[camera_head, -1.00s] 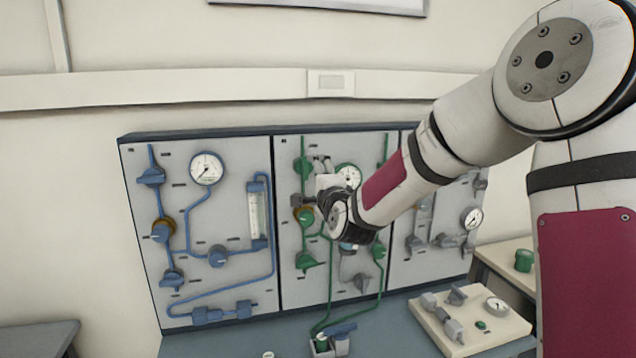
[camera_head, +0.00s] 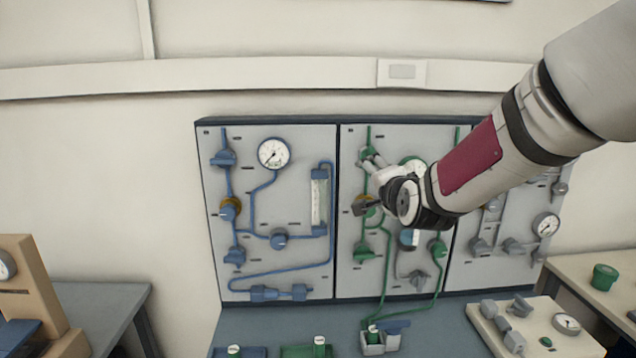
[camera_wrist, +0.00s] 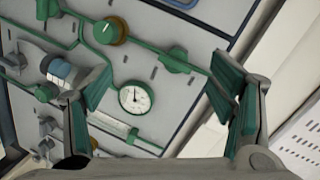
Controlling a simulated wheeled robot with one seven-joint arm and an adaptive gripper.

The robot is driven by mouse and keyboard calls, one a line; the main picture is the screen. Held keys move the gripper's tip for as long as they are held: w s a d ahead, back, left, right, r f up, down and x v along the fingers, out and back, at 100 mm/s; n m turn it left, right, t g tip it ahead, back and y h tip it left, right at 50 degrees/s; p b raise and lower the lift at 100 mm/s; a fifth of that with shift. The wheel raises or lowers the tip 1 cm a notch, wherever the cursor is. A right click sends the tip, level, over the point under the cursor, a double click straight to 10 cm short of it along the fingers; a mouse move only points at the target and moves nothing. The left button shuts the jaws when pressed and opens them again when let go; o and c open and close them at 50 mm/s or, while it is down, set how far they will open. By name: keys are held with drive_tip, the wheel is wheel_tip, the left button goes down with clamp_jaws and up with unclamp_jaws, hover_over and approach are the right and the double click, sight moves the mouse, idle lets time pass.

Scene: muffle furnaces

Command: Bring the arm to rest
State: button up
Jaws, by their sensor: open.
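My gripper (camera_head: 367,183) is in front of the middle green-piped panel (camera_head: 350,282) in the head view. Its two fingers are spread and nothing is between them. The arm reaches in from the upper right and covers part of this panel. In the wrist view my open gripper (camera_wrist: 160,88) faces the same panel, with a white gauge (camera_wrist: 135,98), an orange-ringed green knob (camera_wrist: 110,30) and a green valve (camera_wrist: 175,58) beyond the fingers. I cannot tell the exact gap to the panel.
A blue-piped panel (camera_head: 300,215) stands to the left and a grey-piped panel (camera_head: 488,262) to the right. Small valve units (camera_head: 385,338) stand on the bench before them. A cream gauge board (camera_head: 510,325) is front right. Side tables (camera_head: 110,300) flank the bench.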

drive_tip(key=s+d+f+n+g, duration=0.1)
drive_tip(key=s+n+g, duration=0.2)
drive_tip(key=s, duration=1)
drive_tip(key=s+d+f+n+g, duration=0.1)
drive_tip(key=s+n+g, duration=0.2)
drive_tip(key=s, duration=1)
drive_tip(key=s+d+f+n+g+h, duration=0.1)
drive_tip(key=s+n+g, duration=0.3)
drive_tip(key=s, duration=0.9)
drive_tip(key=f+n, duration=0.1)
drive_tip(key=n, duration=0.2)
drive_tip(key=shift+s, duration=0.1)
